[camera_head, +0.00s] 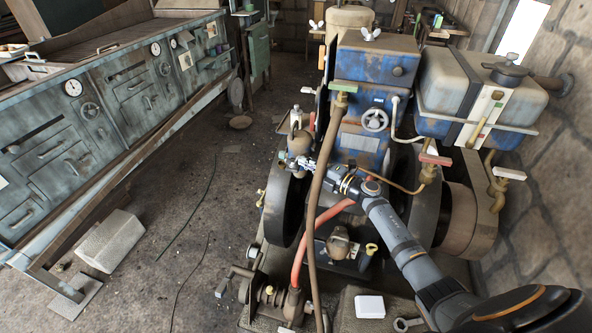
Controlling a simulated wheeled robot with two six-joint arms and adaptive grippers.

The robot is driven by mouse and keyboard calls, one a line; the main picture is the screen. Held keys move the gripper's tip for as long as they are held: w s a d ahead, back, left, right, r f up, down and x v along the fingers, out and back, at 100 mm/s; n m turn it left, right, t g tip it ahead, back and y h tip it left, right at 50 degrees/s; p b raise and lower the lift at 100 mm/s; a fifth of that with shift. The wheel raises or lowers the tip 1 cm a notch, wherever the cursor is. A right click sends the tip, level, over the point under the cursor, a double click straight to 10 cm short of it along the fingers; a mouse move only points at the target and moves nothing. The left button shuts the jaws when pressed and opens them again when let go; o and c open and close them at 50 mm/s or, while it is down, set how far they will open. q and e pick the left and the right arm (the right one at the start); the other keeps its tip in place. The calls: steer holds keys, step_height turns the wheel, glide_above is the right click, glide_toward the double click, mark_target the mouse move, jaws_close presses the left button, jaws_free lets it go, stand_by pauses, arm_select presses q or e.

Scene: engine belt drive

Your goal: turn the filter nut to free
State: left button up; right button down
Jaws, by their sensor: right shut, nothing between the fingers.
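My right arm comes in from the lower right and reaches across the blue engine (376,75). My right gripper (296,161) is shut and empty at the engine's left side. It is just below a small brownish rounded fitting (300,143), which looks like the filter. The filter nut itself is too small to tell apart, and I cannot tell whether the fingers touch the fitting. My left gripper is not in view.
A brown hose (321,165) runs down in front of my right wrist area, and a red hose (303,250) curves below. A dark flywheel (281,208) stands at the left. A grey tank (447,85) sits at the right. The floor (200,190) toward the green workbench (70,150) is mostly clear.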

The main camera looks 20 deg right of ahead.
steer(key=shift+w+d+b, duration=0.3)
steer(key=shift+w+d, duration=0.2)
steer(key=shift+w, duration=0.35)
steer(key=shift+d, duration=0.1)
stand_by(0.4)
